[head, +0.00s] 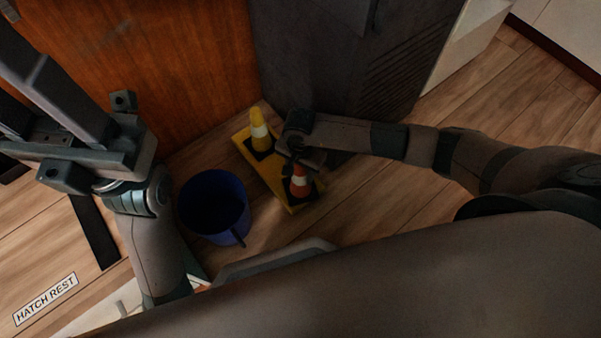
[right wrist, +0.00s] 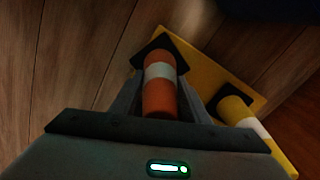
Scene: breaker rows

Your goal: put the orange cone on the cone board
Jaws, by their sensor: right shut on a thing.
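The orange cone (head: 299,186) with a white band and dark base is upright at the near end of the yellow cone board (head: 246,142). My right gripper (head: 297,160) is shut on it from above. In the right wrist view the cone (right wrist: 160,92) sits between the fingers, with its dark base over the board's end (right wrist: 213,70). I cannot tell whether the base touches the board. A yellow cone (head: 259,127) with a white band stands at the board's other end. My left gripper (head: 45,85) is at the upper left, away from the board; its fingertips are unclear.
A blue bucket (head: 186,203) stands on the wood floor just left of the board. A wooden panel (head: 180,60) and a dark grey cabinet (head: 320,75) stand behind the board. A "HATCH REST" label (head: 45,299) lies at the lower left.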

